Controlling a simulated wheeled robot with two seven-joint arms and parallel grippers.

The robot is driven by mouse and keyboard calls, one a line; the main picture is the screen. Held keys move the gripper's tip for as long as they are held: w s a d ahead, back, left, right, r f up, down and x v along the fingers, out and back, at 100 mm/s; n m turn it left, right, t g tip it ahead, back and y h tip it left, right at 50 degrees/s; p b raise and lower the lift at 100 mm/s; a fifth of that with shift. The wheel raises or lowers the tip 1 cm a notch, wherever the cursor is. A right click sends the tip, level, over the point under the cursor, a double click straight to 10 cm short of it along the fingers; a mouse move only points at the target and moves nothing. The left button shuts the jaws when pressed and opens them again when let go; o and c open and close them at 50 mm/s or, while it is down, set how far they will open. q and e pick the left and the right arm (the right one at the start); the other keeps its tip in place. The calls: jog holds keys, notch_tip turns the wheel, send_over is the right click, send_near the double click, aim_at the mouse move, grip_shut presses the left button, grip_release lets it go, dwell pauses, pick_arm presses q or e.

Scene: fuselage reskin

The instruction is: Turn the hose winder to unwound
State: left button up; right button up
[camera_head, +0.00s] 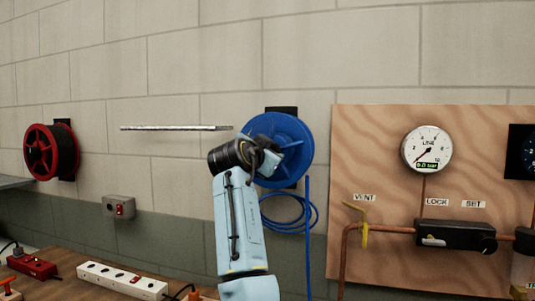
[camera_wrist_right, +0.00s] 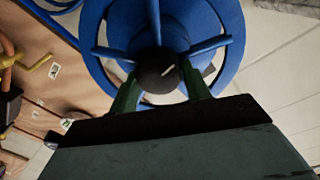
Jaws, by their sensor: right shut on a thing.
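The blue hose winder (camera_head: 297,133) is mounted on the block wall, and blue hose (camera_head: 291,224) hangs in loops below it. My right gripper (camera_head: 268,160) is at the front of the winder and covers its middle in the head view. In the right wrist view the winder (camera_wrist_right: 229,25) shows its rim and blue spokes around a dark round hub knob (camera_wrist_right: 157,71) with a white mark. My right gripper's two green fingers (camera_wrist_right: 160,92) stand on either side of the knob, shut on it. My left gripper is not in view.
A red reel (camera_head: 41,151) and a thin shelf (camera_head: 176,128) are on the wall to the left. A wooden panel (camera_head: 376,130) with a gauge (camera_head: 426,149), pipes and a yellow vent lever (camera_head: 364,234) stands close on the right. A power strip (camera_head: 120,279) lies on the bench below.

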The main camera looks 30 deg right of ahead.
jog(key=shift+m, duration=0.4)
jog(key=o, duration=1)
jog(key=b+v, duration=0.2)
jog(key=v, duration=1.1)
jog(key=shift+s+a+r, duration=0.1)
jog(key=shift+s+a, duration=0.05)
